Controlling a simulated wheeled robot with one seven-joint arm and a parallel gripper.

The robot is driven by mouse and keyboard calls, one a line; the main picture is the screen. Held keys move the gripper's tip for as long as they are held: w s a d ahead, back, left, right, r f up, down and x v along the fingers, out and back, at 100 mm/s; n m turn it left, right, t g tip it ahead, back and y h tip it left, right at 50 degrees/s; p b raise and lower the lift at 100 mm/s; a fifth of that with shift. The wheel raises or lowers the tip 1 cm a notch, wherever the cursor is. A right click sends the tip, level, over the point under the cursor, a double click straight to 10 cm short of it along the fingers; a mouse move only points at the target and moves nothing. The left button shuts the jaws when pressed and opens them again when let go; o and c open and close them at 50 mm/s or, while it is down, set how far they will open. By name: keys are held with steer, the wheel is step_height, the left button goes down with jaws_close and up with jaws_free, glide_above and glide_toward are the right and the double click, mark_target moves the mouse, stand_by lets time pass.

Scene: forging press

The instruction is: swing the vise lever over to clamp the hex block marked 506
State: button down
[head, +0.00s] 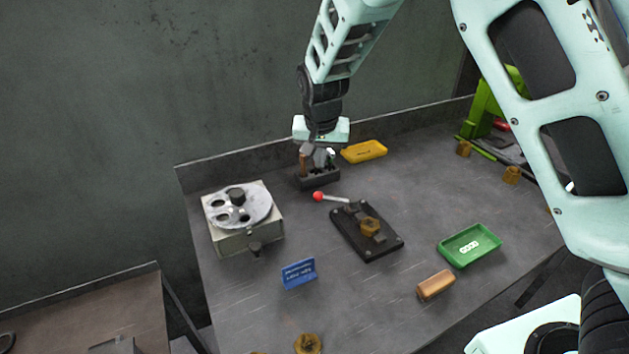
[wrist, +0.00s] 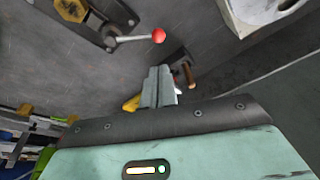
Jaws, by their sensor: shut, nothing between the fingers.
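The vise (head: 385,246) is a dark plate bolted to the bench. A brass-coloured hex block (head: 370,227) sits in it; its number is too small to read. The vise lever (head: 334,199) sticks out to the left and ends in a red ball. In the wrist view the lever (wrist: 130,38) and the hex block (wrist: 72,9) show near the top. My gripper (head: 319,160) is shut and empty, pointing down beyond the red ball and apart from it. In the wrist view its closed fingers (wrist: 158,86) are below the ball.
A dark tool rack (head: 319,181) stands close by my gripper. A grey box with a round disc (head: 226,241) stands left of the vise. A blue sign (head: 299,273), a tan block (head: 436,285) and a green tray (head: 470,246) lie nearer.

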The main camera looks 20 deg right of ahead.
steer(key=shift+m+t+h, duration=0.3)
steer(key=shift+m, duration=0.1)
steer(key=w, duration=0.1)
steer(key=w+d, duration=0.1)
steer(key=w, duration=0.2)
steer(key=shift+w+d+f, duration=0.2)
steer(key=shift+f, duration=0.1)
steer(key=shift+f, duration=0.15)
steer(key=p+x, duration=0.2)
steer(key=x, duration=0.8)
steer(key=shift+d+p, duration=0.15)
steer(key=shift+p, duration=0.25)
steer(key=s, duration=0.1)
steer(key=s+a+p, duration=0.1)
steer(key=shift+s+a, duration=0.15)
steer(key=shift+s, duration=0.15)
steer(key=shift+s+a+f+p, duration=0.15)
steer(key=shift+s+f+p, duration=0.15)
steer(key=shift+s, duration=0.3)
steer(key=shift+a, duration=0.1)
